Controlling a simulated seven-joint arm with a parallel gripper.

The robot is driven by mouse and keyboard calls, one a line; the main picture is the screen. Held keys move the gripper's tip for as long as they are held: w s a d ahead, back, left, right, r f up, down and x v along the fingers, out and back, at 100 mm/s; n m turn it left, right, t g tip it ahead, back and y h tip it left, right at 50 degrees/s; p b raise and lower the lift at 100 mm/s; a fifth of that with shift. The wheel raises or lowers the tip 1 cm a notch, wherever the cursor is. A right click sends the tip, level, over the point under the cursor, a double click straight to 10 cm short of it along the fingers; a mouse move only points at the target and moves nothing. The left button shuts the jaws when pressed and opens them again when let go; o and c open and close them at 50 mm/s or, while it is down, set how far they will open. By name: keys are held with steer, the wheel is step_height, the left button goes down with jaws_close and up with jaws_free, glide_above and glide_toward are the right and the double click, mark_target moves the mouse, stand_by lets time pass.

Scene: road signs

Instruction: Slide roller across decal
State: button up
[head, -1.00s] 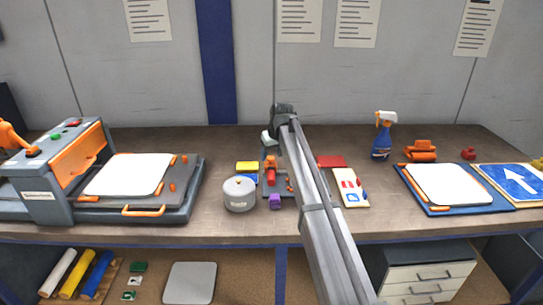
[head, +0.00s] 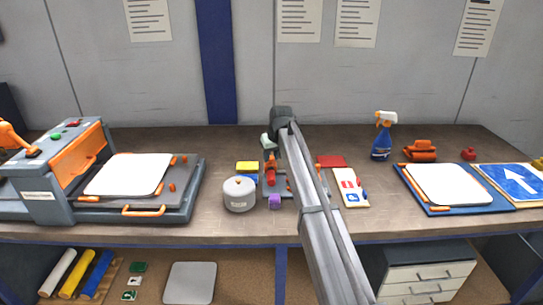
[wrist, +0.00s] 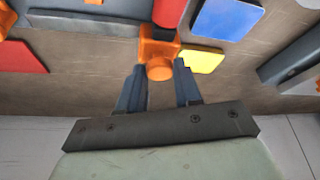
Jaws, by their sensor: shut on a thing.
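The roller is red with an orange handle; its red part (head: 270,169) shows in the head view over a small grey tool tray (head: 284,188). In the wrist view the red roller (wrist: 169,12) is at the top edge, with its orange handle (wrist: 160,45) below. My gripper (wrist: 160,72) is shut on the orange handle, one finger on each side. I cannot tell whether the roller touches the tray. A blue sign with a white arrow decal (head: 518,181) lies at the far right. A white card (head: 350,187) with red and blue decals lies right of my arm.
A grey pot (head: 239,194) and yellow and blue blocks (head: 247,167) stand left of the roller. A purple item (head: 275,202) is in front. A spray bottle (head: 383,136), an orange dispenser (head: 420,151) and a white plate (head: 448,184) are at right. A press (head: 60,175) stands left.

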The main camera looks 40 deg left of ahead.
jaws_close()
steer(key=w+d, duration=0.9)
steer(key=shift+w+d, duration=0.35)
steer(key=o, duration=0.7)
jaws_free()
steer(key=shift+o, duration=1)
steer(key=shift+r, duration=0.1)
steer(key=v, duration=1.3)
steer(key=shift+s+d+r, duration=0.15)
steer(key=shift+d+r, duration=0.05)
steer(key=shift+r, duration=0.05)
